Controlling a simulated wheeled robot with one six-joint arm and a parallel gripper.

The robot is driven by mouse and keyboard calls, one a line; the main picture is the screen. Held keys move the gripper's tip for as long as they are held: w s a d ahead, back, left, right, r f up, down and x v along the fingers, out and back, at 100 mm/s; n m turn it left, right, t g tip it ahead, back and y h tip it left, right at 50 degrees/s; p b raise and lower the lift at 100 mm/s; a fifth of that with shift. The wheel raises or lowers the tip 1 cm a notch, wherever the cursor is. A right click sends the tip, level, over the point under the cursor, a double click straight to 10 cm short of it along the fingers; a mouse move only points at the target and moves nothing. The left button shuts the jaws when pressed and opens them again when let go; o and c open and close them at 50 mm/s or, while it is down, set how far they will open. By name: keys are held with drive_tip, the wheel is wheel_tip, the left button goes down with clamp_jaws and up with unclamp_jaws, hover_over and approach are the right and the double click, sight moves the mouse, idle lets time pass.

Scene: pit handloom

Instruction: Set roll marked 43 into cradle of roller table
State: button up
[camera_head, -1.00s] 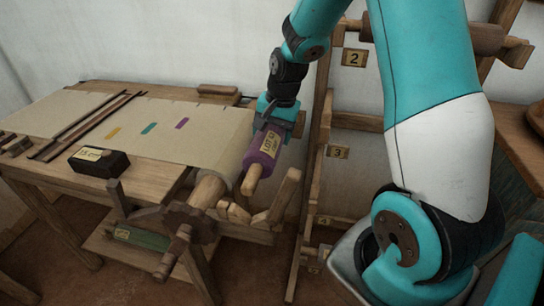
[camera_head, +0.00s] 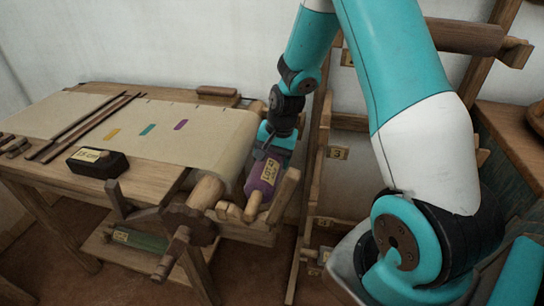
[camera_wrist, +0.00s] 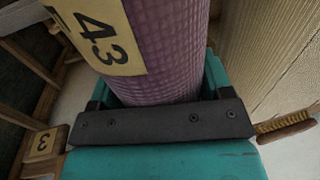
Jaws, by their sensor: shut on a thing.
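The purple roll (camera_head: 258,187) has a yellow label, which reads 43 in the wrist view, where the roll (camera_wrist: 178,60) fills the upper middle. My gripper (camera_head: 267,156) is shut on the roll from above; its dark bar shows across the wrist view (camera_wrist: 160,122). The roll hangs at the right end of the roller table (camera_head: 150,178), with its pale wooden near end low over the cradle (camera_head: 286,192). The cradle's upright wooden arm stands just right of the roll. I cannot tell whether the roll touches the cradle; its far end is hidden by my gripper.
Cream cloth (camera_head: 200,138) covers the table, beside a wooden roller with a crank wheel (camera_head: 188,225). A black labelled box (camera_head: 98,161) sits on the table. A green roll (camera_head: 140,239) lies on the shelf below. A numbered wooden rack (camera_head: 318,170) stands close on the right.

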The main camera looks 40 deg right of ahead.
drive_tip(key=o, duration=1.3)
drive_tip(key=shift+o, duration=0.2)
drive_tip(key=r, duration=0.3)
drive_tip(key=s+d+r+p, duration=0.1)
drive_tip(key=r, duration=0.7)
drive_tip(key=shift+s+d+r, duration=0.15)
drive_tip(key=shift+s+d, duration=0.05)
drive_tip(key=shift+s, duration=0.15)
drive_tip(key=shift+s+a+r, duration=0.1)
drive_tip(key=shift+a+r, duration=0.1)
drive_tip(key=shift+r, duration=0.15)
drive_tip(key=s+a+r+n+y, duration=0.1)
drive_tip(key=s+a+r+n, duration=0.25)
drive_tip(key=a, duration=0.25)
drive_tip(key=s+a+r+n, duration=0.2)
drive_tip(key=a+r+n, duration=0.15)
drive_tip(key=a, duration=0.35)
drive_tip(key=s+a+r+n+g+y, duration=0.1)
drive_tip(key=s+a+n, duration=0.4)
drive_tip(key=s, duration=0.2)
drive_tip(key=s+a+r+n, duration=0.2)
drive_tip(key=s+a+n, duration=0.3)
drive_tip(key=s, duration=0.3)
drive_tip(key=shift+a+r+n+g+y, duration=0.2)
drive_tip(key=shift+a+n+g+y, duration=0.1)
drive_tip(key=shift+g+y, duration=0.1)
